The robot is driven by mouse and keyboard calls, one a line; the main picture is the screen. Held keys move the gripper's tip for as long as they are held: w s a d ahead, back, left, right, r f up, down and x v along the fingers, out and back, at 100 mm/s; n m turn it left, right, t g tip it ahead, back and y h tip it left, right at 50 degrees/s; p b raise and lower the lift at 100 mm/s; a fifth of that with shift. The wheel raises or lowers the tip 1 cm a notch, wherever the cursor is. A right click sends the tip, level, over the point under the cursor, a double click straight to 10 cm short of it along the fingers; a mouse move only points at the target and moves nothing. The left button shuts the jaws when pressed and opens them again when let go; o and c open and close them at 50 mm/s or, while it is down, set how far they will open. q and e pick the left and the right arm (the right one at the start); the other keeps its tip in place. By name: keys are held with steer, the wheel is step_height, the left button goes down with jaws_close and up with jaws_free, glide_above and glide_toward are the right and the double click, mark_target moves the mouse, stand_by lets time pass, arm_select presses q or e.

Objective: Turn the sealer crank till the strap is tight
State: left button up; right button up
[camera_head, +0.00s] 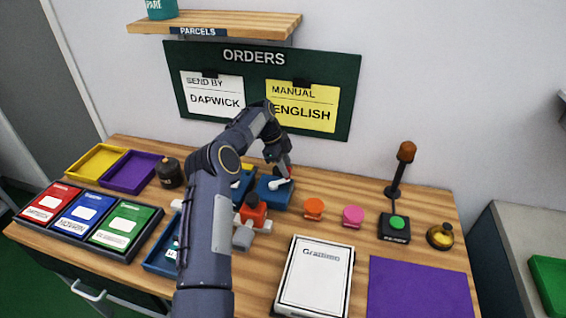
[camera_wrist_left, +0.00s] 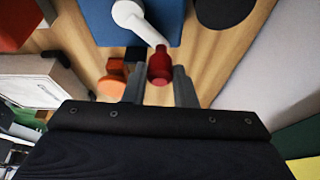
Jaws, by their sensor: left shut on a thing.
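The sealer is a blue block (camera_head: 274,193) with a white crank arm (camera_head: 279,185) on its top, standing mid-table in the head view. In the left wrist view the blue block (camera_wrist_left: 178,22) fills the top, and the white crank arm (camera_wrist_left: 130,15) runs to a dark red knob (camera_wrist_left: 160,65). My left gripper (camera_head: 287,172) is at the far right side of the block. In the wrist view its two fingers (camera_wrist_left: 160,86) stand on either side of the red knob, shut on it. I cannot make out the strap. My right gripper is not in view.
Orange (camera_head: 314,206) and pink (camera_head: 353,213) round pieces stand right of the sealer. A white box (camera_head: 316,275) lies in front. A green button box (camera_head: 396,224) and purple mat (camera_head: 418,290) are at right. My left arm hides part of the table's middle.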

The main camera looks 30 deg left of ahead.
arm_select(q)
steer(key=m, duration=0.1)
steer(key=d+m+g+p, duration=0.1)
steer(key=m, duration=0.1)
steer(key=shift+s+d+m, duration=0.15)
steer(key=shift+s+m, duration=0.15)
steer(key=shift+s, duration=0.05)
steer(key=shift+s+d+m+g, duration=0.15)
steer(key=shift+s+m+g, duration=0.15)
steer(key=shift+m, duration=0.35)
steer(key=shift+s+d+m+g, duration=0.2)
steer(key=shift+m+g, duration=0.2)
steer(key=shift+m, duration=0.25)
steer(key=o, duration=1)
steer(key=shift+r+p, duration=0.1)
steer(key=shift+p, duration=0.2)
